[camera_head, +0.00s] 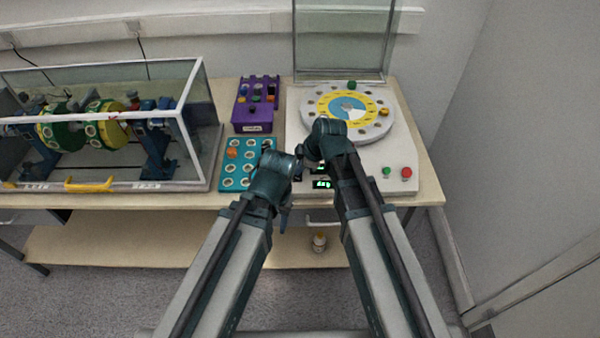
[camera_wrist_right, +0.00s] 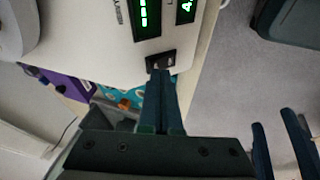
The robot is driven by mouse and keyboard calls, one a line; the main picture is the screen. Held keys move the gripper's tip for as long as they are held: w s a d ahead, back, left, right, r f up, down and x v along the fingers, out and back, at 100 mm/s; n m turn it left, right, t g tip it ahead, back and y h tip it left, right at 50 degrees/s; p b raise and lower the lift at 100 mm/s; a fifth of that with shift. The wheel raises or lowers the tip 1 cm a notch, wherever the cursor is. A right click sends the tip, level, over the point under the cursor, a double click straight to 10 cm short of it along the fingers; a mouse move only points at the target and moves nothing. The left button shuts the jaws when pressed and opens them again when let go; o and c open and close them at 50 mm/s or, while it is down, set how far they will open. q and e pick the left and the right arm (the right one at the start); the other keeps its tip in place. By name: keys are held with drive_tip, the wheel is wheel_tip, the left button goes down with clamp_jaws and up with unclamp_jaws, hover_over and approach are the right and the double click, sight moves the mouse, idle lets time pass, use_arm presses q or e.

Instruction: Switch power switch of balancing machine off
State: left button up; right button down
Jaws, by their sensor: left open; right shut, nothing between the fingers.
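The white balancing machine (camera_head: 372,160) stands at the right of the table, with a round yellow and blue disc (camera_head: 347,106) on top and lit green displays (camera_head: 322,184) at its front. In the right wrist view, its black power switch (camera_wrist_right: 161,60) sits on the white panel beside the displays. My right gripper (camera_wrist_right: 160,76) is shut and empty, its fingertips at the switch's edge; I cannot tell whether they touch. In the head view the switch is hidden by my arms. My left gripper (camera_head: 283,217) is open and empty, low in front of the table edge.
A teal tray (camera_head: 228,184) of small parts and a purple box (camera_head: 253,122) stand left of the machine. A glass-cased rotor rig (camera_head: 110,125) fills the left. Green (camera_head: 386,171) and red (camera_head: 407,173) buttons are at the machine's front right.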

drive_tip(key=shift+w+f, duration=0.15)
drive_tip(key=shift+w, duration=0.2)
idle(0.3)
drive_tip(key=shift+s+f+b, duration=0.2)
drive_tip(key=shift+s+b, duration=0.15)
drive_tip(key=shift+s, duration=0.45)
